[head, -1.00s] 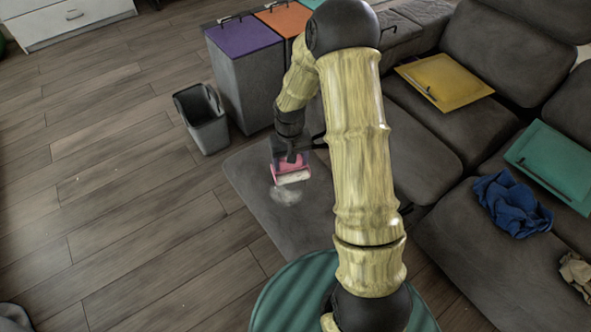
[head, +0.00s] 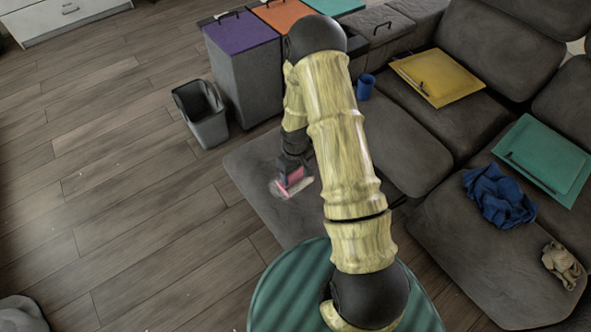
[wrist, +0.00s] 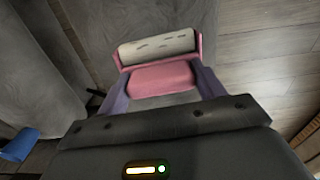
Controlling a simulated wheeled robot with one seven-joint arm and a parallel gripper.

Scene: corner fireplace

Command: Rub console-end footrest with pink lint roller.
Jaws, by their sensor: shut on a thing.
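The pink lint roller (head: 294,183) is in my gripper (head: 290,168), low over the grey footrest (head: 250,165) in the head view. Its white roll touches or nearly touches the footrest top; I cannot tell which. A pale lint patch lies on the footrest around the roller and is partly hidden by it. In the wrist view the lint roller (wrist: 160,72) sits between the fingers of my gripper (wrist: 165,90), its white roll with dark marks pointing away. My arm covers the right part of the footrest.
A grey bin (head: 201,113) stands left of the footrest, beside a box with a purple lid (head: 240,36). The sofa (head: 400,140) on the right holds a yellow folder (head: 444,77), a green folder (head: 543,160) and a blue cloth (head: 497,195). The wooden floor at left is clear.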

